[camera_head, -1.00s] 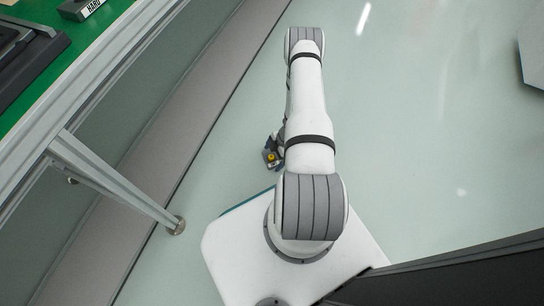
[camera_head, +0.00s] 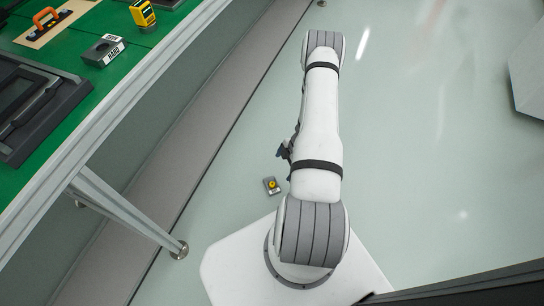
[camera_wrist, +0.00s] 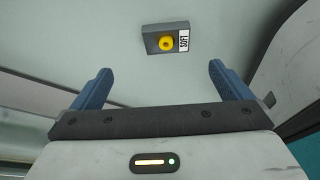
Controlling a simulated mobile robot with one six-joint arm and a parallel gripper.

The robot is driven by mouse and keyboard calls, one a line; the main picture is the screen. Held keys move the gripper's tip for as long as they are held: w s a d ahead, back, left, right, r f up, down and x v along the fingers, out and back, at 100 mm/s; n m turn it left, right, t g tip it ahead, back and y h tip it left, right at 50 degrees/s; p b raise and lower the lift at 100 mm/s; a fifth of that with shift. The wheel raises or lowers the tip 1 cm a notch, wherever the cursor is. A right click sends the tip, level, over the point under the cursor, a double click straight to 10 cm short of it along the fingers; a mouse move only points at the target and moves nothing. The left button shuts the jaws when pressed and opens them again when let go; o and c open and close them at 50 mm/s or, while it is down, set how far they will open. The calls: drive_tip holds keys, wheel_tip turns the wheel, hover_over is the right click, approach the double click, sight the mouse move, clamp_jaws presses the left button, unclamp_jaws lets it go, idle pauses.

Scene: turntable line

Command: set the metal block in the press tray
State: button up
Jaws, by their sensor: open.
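A grey block with a round yellow knob (camera_head: 272,186) lies on the floor beside my base. The wrist view shows the same block (camera_wrist: 151,38) with a white SOFT label, beyond the fingertips. Another grey block (camera_head: 103,50), labelled HARD, sits on the green table. I cannot tell from the frames which one is the metal block. A dark, framed, tray-like fixture (camera_head: 68,100) is on the table at the left, partly cut off; it may be the press tray. My gripper (camera_wrist: 160,72) is open and empty, its blue fingers apart. In the head view my arm mostly hides it.
An orange-handled board (camera_head: 70,17) and a yellow device (camera_head: 142,13) are on the table (camera_head: 125,70). The table's metal leg (camera_head: 130,212) stands on the floor at left. A pale object (camera_head: 530,70) is at the right edge. The floor right of my arm is clear.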

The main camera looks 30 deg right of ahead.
drive_tip(key=w+d+r+m+t+h, duration=0.1)
drive_tip(key=w+d+r+m+h, duration=0.1)
drive_tip(key=w+r, duration=0.45)
drive_tip(key=w+d+r+m+t+h, duration=0.15)
drive_tip(key=w+r, duration=0.25)
drive_tip(key=r, duration=0.5)
wheel_tip(320, 180, up, 18)
drive_tip(key=a+m+h, duration=0.2)
drive_tip(key=m+h, duration=0.2)
drive_tip(key=m, duration=0.1)
drive_tip(key=s+a+r+m+g, duration=0.1)
drive_tip(key=s+a+r+m, duration=0.1)
drive_tip(key=s+a+r, duration=0.35)
drive_tip(key=s+a+r+m, duration=0.2)
drive_tip(key=s+r+m, duration=0.1)
drive_tip(key=r, duration=0.5)
drive_tip(key=s+a+r+m+g+y, duration=0.1)
drive_tip(key=s+a+r+m+y, duration=0.2)
drive_tip(key=s+a, duration=1)
wheel_tip(320, 180, up, 3)
drive_tip(key=shift+s+a+f, duration=0.1)
drive_tip(key=shift+s+a, duration=0.2)
drive_tip(key=shift+s, duration=0.25)
